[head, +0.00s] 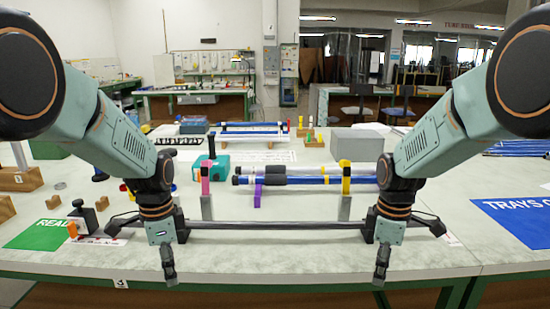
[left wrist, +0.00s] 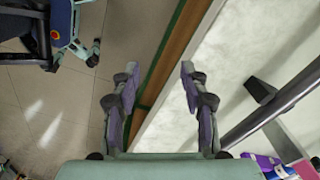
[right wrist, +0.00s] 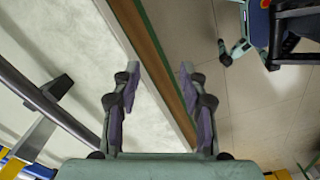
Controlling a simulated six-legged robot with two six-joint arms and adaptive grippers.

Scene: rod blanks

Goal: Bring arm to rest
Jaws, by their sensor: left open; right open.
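My left gripper (head: 169,272) hangs fingers down at the table's front edge in the head view; its fingers are spread and empty in the left wrist view (left wrist: 160,78). My right gripper (head: 380,272) hangs likewise on the right, and its fingers are apart with nothing between them in the right wrist view (right wrist: 160,78). A long dark grey rod (head: 275,226) lies crosswise just behind both grippers, and its ends are partly hidden by my wrists. The rod also shows in the left wrist view (left wrist: 272,110) and the right wrist view (right wrist: 50,108), clear of the fingers.
Behind the rod stand a pink post (head: 205,180) and a yellow-topped post (head: 345,178). Farther back are blue rods (head: 310,180) and a teal box (head: 215,168). A green mat (head: 38,235) lies left and a blue mat (head: 515,222) right. The front tabletop strip (head: 275,258) is clear.

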